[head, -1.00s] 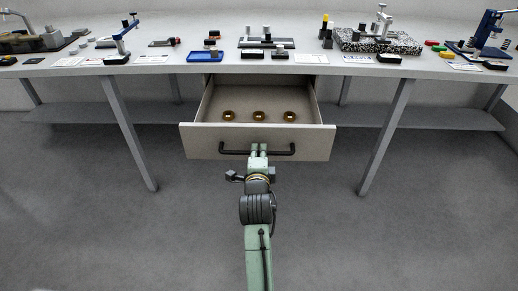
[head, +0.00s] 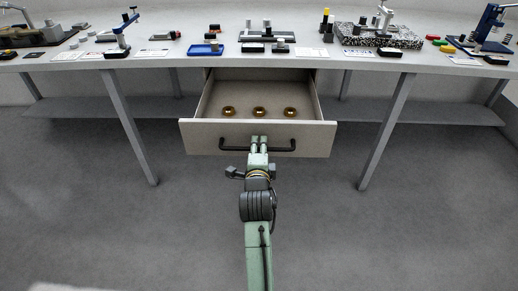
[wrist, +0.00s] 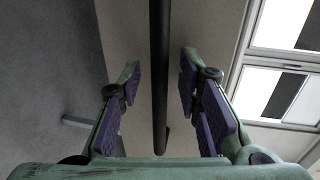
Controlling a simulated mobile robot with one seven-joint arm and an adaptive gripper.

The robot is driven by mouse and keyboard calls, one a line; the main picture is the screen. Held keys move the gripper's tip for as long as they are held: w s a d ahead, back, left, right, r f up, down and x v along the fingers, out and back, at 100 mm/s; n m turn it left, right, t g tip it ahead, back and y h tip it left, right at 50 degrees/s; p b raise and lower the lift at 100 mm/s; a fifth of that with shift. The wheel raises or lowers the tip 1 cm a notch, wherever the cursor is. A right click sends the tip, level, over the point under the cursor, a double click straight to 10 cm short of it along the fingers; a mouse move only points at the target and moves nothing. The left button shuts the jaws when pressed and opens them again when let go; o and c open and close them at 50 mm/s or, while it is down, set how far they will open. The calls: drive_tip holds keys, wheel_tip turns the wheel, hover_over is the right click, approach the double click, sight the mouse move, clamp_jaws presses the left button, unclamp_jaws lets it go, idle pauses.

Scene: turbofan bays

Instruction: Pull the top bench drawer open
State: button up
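The top bench drawer (head: 210,138) stands pulled out from under the bench, and its inside shows. Its dark bar handle (head: 284,149) runs across the front. My gripper (head: 260,138) is at the middle of this handle. In the wrist view the handle (wrist: 160,60) runs upright between the two fingers of my gripper (wrist: 160,85). A gap shows between the bar and each purple finger pad, so the gripper is open around the handle and not clamped on it. The drawer front (wrist: 215,25) lies behind the bar.
Three gold rings, the middle one (head: 259,112) among them, lie inside the drawer. The grey bench top (head: 365,66) above holds several tools, trays and blocks. Bench legs (head: 131,130) and (head: 387,133) stand to either side. The floor (head: 400,230) around my arm is clear.

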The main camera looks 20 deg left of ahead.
drive_tip(key=v, duration=0.7)
drive_tip(key=shift+s, duration=0.25)
drive_tip(key=shift+d, duration=0.15)
